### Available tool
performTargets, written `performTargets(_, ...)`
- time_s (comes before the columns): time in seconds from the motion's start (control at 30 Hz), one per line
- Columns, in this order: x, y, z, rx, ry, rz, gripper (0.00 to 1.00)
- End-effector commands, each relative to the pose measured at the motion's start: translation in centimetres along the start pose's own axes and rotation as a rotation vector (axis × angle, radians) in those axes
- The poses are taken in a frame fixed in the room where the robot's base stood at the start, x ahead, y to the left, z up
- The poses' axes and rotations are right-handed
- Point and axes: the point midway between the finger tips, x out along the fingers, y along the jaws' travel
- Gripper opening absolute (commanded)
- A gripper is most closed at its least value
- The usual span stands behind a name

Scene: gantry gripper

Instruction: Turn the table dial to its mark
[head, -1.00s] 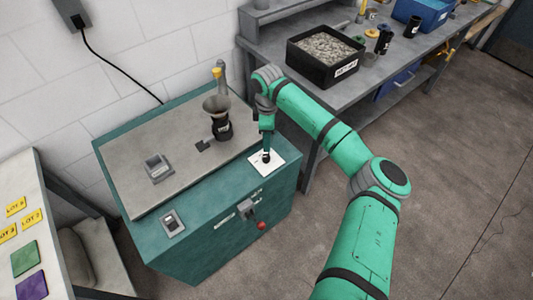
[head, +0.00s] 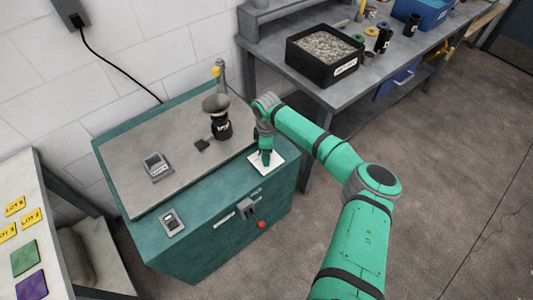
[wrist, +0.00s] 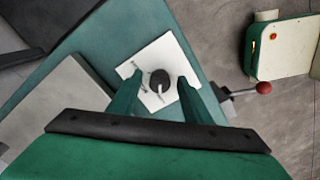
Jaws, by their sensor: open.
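The dial (wrist: 160,82) is a dark round knob with a pale pointer line, set on a white square plate (wrist: 165,50). In the wrist view the pointer line runs toward the bottom of the picture. Small dark marks show on the plate to the left of the knob, too small to read. My gripper (wrist: 159,86) is open, with one green finger on each side of the knob; I cannot tell whether they touch it. In the head view the plate (head: 279,155) lies on the teal cabinet's corner, and my gripper (head: 266,157) hides the dial.
The teal cabinet (head: 200,255) carries a grey top panel (head: 135,187) with a dark-based funnel stand (head: 221,128) and a small grey device (head: 157,167). A red-knobbed lever (wrist: 245,90) sticks out near the plate. A grey bench (head: 285,75) with a gravel bin stands behind.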

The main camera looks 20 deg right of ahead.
Motion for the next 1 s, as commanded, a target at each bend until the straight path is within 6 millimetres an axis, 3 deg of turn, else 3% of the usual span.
performTargets(0.07, -0.01, -0.01, -0.02, 0.0, 0.0, 0.0, 0.45)
performTargets(0.1, -0.01, -0.01, -0.02, 0.0, 0.0, 0.0, 0.4)
performTargets(0.27, -0.02, -0.01, -0.02, 0.0, 0.0, 0.0, 0.04)
performTargets(0.67, 0.03, -0.07, -0.11, 0.059, 0.003, -0.001, 0.04)
performTargets(1.0, 0.08, -0.16, -0.2, 0.308, 0.004, -0.003, 0.04)
